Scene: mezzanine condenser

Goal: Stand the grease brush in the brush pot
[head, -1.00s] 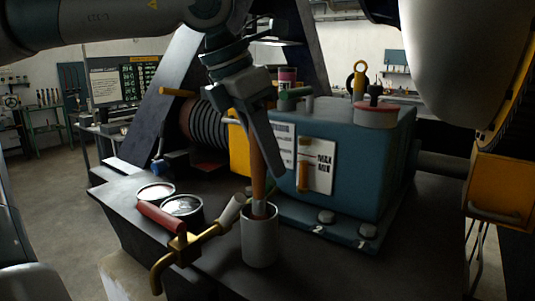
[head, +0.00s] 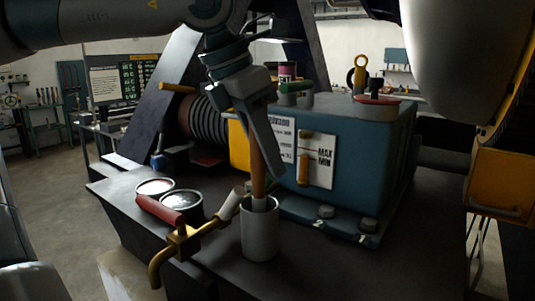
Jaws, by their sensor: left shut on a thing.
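The grease brush (head: 257,168) has an orange-brown handle and a pale lower end, and it hangs almost upright in the head view. My left gripper (head: 262,130) is shut on the upper part of its handle. The brush pot (head: 261,238) is a grey-white cylinder standing upright on the dark bench top. The brush's lower end is at the pot's mouth, with its tip hidden behind the near rim. I cannot tell how deep it reaches or whether it touches the pot. My right gripper is not in view.
A brass tap with a red handle (head: 160,209) stands close left of the pot, beside two open tins (head: 181,205). A blue box (head: 365,160) with a MAX/MIN gauge is behind and right. The dark bench (head: 320,265) is clear at front right.

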